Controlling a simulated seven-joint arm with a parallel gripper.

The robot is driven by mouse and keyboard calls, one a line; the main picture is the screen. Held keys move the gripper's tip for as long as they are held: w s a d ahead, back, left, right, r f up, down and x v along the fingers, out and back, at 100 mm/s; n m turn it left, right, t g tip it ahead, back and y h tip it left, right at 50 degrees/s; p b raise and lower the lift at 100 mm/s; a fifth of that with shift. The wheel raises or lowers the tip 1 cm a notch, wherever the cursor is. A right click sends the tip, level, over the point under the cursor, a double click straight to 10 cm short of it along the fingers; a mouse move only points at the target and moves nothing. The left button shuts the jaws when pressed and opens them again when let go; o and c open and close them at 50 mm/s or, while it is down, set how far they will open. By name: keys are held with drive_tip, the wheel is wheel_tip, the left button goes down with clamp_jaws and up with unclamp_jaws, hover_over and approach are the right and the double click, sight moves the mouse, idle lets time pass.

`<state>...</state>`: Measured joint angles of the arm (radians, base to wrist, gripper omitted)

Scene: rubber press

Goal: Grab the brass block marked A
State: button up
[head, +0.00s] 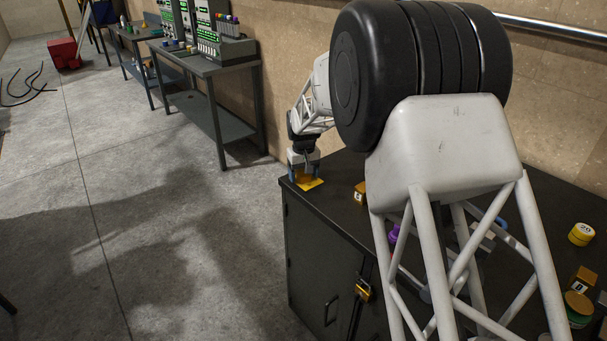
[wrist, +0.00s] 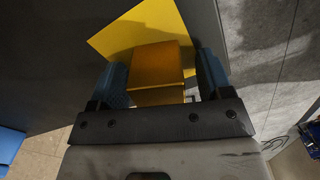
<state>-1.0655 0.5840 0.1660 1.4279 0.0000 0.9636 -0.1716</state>
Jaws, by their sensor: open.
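My gripper (head: 303,171) is low over the far left corner of the black cabinet top. In the wrist view, my gripper (wrist: 162,70) has its two blue fingers apart, one on each side of a brass block (wrist: 158,72). I cannot tell whether the fingers touch it. No letter shows on the faces of this block that I see. The block is over a flat yellow square (wrist: 115,38), which also shows under the gripper in the head view (head: 312,185). In the head view the gripper mostly hides the block.
Another brass block (head: 360,192) with an unclear label stands right of the gripper. A brass block marked B (head: 581,281) and a yellow weight marked 20 (head: 581,234) are at the right. The cabinet edge (head: 305,203) is close to the gripper, with open floor beyond.

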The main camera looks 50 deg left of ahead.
idle(0.4)
clamp_jaws()
drive_tip(key=shift+r, duration=0.2)
drive_tip(key=shift+r, duration=1.3)
drive_tip(key=shift+d+r, duration=0.1)
drive_tip(key=shift+r, duration=0.3)
drive_tip(key=s+d+r, duration=0.1)
drive_tip(key=s+d, duration=0.7)
drive_tip(key=d, duration=0.5)
drive_tip(key=shift+d+r, duration=0.15)
drive_tip(key=shift+d, duration=0.15)
